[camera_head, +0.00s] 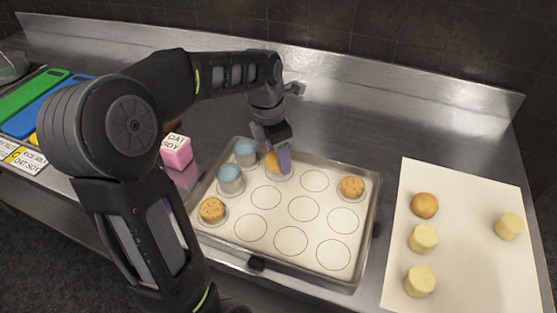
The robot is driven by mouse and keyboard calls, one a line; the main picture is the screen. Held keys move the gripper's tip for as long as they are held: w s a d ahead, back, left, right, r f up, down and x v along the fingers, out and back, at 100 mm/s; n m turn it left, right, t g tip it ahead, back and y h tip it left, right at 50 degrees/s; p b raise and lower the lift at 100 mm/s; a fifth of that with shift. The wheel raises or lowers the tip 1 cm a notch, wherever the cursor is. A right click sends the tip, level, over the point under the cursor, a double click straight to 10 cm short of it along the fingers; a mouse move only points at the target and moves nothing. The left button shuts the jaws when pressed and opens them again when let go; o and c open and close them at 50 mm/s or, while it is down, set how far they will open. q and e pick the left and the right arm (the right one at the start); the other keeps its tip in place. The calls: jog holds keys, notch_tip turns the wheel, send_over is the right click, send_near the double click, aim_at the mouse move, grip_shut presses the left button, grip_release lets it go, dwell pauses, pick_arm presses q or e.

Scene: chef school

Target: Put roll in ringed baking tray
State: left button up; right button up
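The ringed baking tray (372,215) lies on the steel counter, its pale liner printed with several circles. My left gripper (280,162) points down over a back ring of the tray. An orange-brown roll (271,163) is at its fingers, partly hidden by a purple finger; whether the fingers grip it is unclear. Speckled brown rolls (212,210) (352,187) sit in the front-left and back-right rings. Another golden roll (424,205) lies on the white sheet (460,265) to the right. My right gripper is not in view.
Two blue-topped pieces (245,150) (230,177) stand in the tray's left rings. Several pale rolls (423,239) lie on the sheet. A pink labelled box (177,152) stands left of the tray. Green (32,95) and blue boards lie far left. Several middle and front rings are empty.

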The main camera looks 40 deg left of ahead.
aim_at(271, 156)
pick_arm(q)
jog(key=shift+f, duration=1)
jog(key=shift+f, duration=0.15)
jog(key=o, duration=1.3)
jog(key=shift+o, duration=0.2)
jog(key=r, duration=0.4)
jog(key=s+r, duration=0.1)
jog(key=r, duration=0.7)
jog(key=shift+s+a+r, duration=0.15)
jog(key=shift+s+a, duration=0.15)
jog(key=shift+a, duration=0.1)
